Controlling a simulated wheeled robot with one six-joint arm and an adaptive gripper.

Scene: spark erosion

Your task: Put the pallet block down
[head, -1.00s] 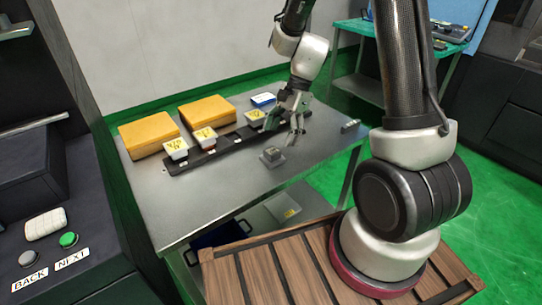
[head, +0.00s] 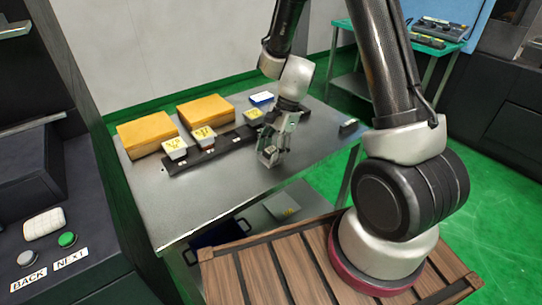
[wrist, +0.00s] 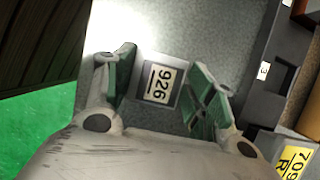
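In the head view my gripper (head: 269,155) is low over the table, in front of the black rack, and mostly covers the block (head: 268,152).
A small dark-grey piece (head: 348,127) lies near the right edge. The table's front left area is clear.

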